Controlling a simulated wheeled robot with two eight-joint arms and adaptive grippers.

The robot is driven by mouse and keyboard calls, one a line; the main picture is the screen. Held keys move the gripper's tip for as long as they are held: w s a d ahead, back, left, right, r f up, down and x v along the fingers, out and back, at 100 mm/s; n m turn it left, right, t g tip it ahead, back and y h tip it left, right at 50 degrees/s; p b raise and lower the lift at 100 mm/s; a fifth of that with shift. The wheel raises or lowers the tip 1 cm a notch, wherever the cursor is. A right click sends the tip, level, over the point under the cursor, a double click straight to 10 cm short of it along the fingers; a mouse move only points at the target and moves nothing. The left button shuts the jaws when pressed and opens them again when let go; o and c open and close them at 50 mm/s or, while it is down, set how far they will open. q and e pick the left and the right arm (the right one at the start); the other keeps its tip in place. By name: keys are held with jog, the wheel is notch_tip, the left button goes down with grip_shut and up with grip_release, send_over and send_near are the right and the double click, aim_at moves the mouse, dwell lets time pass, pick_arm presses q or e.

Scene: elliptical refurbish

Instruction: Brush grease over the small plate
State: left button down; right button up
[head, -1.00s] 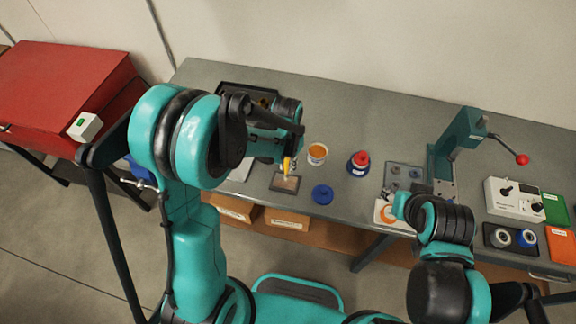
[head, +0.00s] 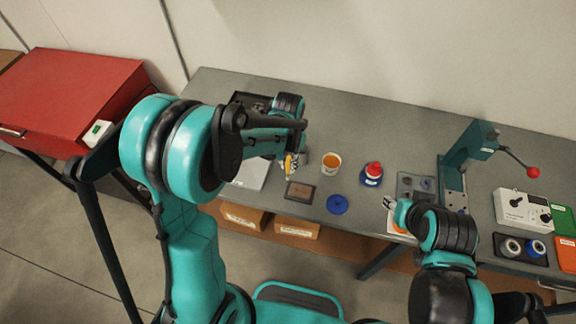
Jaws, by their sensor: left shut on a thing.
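The small plate (head: 300,192) is a dark-rimmed rectangle with a brown face, lying flat near the table's front edge. My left gripper (head: 291,157) is shut on a brush with a yellow handle (head: 289,165). The brush points down at the plate's back left corner; I cannot tell whether its tip touches. An open white pot with orange grease (head: 330,164) stands to the right of the brush. A round blue lid (head: 337,204) lies right of the plate. My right gripper (head: 389,203) is by the front edge, small and partly hidden by its arm.
A red-capped blue container (head: 372,173) stands right of the pot. Farther right are a grey tray (head: 416,186), a green press (head: 458,165) with a red-knobbed lever, and a white control box (head: 522,209). The table behind the pot is clear.

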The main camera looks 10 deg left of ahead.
pick_arm(q)
jog(key=shift+a+r+p, duration=0.15)
jog(key=shift+r+p, duration=0.3)
jog(key=shift+r, duration=0.5)
jog(key=shift+r+p, duration=0.45)
jog(key=shift+r, duration=0.3)
jog(key=shift+f, duration=0.1)
